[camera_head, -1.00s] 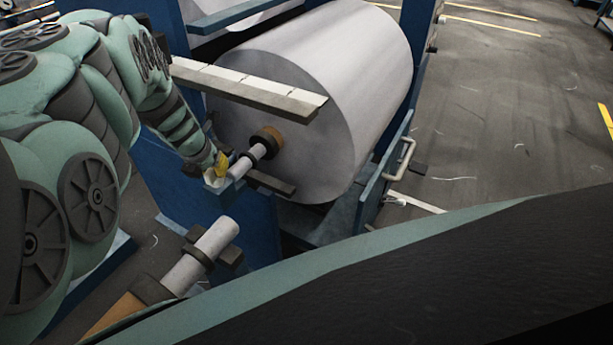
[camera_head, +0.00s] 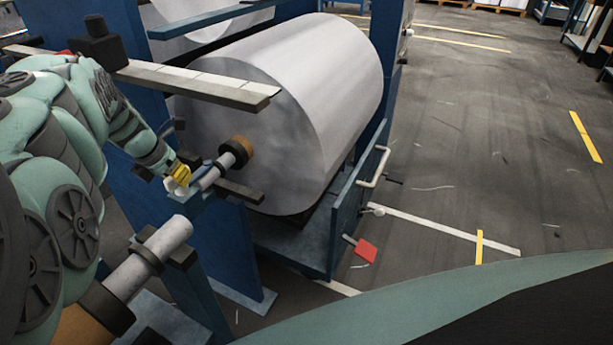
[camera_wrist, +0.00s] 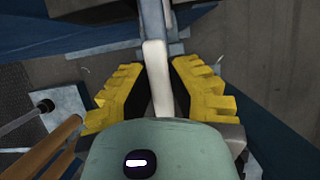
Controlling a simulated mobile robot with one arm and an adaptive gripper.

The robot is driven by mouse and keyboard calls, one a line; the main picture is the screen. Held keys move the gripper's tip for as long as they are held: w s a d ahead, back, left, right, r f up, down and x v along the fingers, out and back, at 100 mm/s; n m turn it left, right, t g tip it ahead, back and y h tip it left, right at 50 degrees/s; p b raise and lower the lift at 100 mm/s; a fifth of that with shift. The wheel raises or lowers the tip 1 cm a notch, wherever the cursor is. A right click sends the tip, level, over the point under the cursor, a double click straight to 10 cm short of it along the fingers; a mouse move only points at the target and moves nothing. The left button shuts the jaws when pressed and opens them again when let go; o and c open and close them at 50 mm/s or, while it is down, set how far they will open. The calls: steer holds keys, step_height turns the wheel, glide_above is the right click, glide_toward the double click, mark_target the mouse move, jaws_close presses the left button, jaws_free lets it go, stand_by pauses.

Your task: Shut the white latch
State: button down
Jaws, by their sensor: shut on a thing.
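The white latch (camera_wrist: 158,75) is a pale, narrow bar running lengthwise between the yellow fingers of my gripper (camera_wrist: 158,88) in the wrist view. The lower part of the bar goes out of sight behind the gripper body. In the head view my gripper (camera_head: 179,173) is at the near end of the big roll's shaft, on top of the blue stand. A small white part of the latch (camera_head: 171,186) shows just below the yellow fingers. The fingers are shut on the latch. How far it is turned is hard to tell at this size.
The large white roll (camera_head: 305,110) lies behind the shaft (camera_head: 224,163). A long grey beam (camera_head: 205,84) crosses above the gripper. A second pale shaft (camera_head: 150,255) is in front, at lower left. A red piece (camera_head: 365,251) sticks out near the floor. The floor at right is open.

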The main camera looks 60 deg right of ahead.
steer(key=c, duration=0.9)
jaws_free()
steer(key=shift+a+r, duration=0.2)
steer(key=shift+r, duration=0.25)
steer(key=shift+a+r, duration=0.15)
steer(key=shift+a, duration=0.1)
steer(key=s+a, duration=0.1)
steer(key=a, duration=1)
steer(key=shift+s+a, duration=0.15)
steer(key=shift+s, duration=0.1)
